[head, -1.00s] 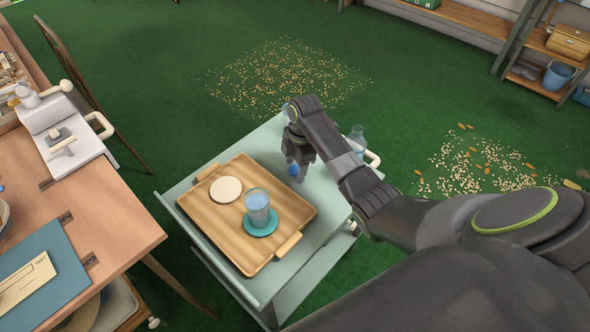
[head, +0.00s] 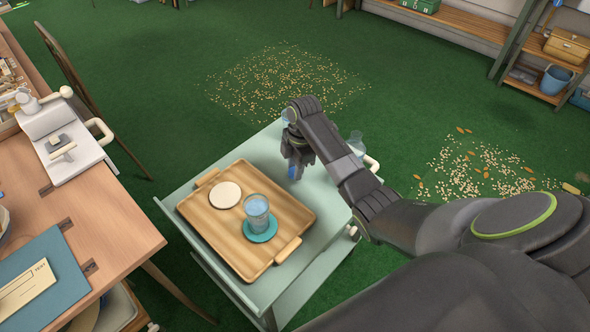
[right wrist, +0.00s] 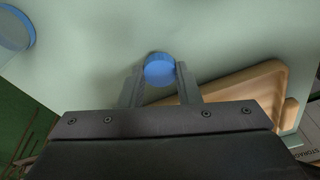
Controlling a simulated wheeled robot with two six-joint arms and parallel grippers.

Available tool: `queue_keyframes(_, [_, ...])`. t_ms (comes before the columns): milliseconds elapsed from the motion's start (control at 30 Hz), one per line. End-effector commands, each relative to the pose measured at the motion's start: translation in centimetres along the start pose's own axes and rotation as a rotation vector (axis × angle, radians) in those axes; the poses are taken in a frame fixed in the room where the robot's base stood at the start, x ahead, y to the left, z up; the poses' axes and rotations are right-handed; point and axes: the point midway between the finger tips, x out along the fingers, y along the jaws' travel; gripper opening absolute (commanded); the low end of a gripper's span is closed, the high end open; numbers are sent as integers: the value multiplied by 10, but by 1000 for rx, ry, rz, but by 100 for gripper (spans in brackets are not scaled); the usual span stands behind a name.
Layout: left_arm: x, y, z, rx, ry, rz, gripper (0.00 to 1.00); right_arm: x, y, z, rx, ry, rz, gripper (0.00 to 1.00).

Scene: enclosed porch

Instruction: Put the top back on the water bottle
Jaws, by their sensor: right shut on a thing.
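My right gripper (head: 293,174) is over the far part of the pale green cart top. It is shut on a round blue top (head: 291,170), which sits between the two fingertips in the right wrist view (right wrist: 160,69). A clear bluish bottle (head: 357,143) stands upright at the cart's right side, partly hidden by my right arm. A see-through vessel with a blue rim (right wrist: 14,32) is cut off at the upper left of the right wrist view; I cannot tell if it is that bottle. My left gripper is not in view.
A wooden tray (head: 217,232) on the cart (head: 174,192) holds a glass of water (head: 256,208) on a teal coaster (head: 260,233) and a pale round coaster (head: 225,195). A wooden table (head: 110,222) stands at the left. Scattered bits lie on the green floor.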

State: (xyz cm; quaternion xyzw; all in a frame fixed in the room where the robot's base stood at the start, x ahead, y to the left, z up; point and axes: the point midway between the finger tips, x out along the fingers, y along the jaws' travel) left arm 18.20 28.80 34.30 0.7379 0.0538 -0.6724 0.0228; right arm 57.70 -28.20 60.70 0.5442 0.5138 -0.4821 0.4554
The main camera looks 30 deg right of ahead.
Motion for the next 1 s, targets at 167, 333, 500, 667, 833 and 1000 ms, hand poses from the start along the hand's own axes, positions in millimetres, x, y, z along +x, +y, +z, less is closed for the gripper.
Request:
queue_keyframes(167, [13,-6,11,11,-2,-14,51,-35,1,-4,-1,-1,5,9])
queue_keyframes(333, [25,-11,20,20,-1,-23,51,-63,1,-8,-1,-1,3,9])
queue_keyframes(500, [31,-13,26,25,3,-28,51,-81,1,-10,0,0,1,9])
queue_keyframes(667, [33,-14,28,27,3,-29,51,-86,0,-10,0,0,1,9])
queue_keyframes(833, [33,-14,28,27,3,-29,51,-85,0,-10,0,0,0,9])
queue_keyframes(1000, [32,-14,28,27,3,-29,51,-86,0,-10,0,1,0,9])
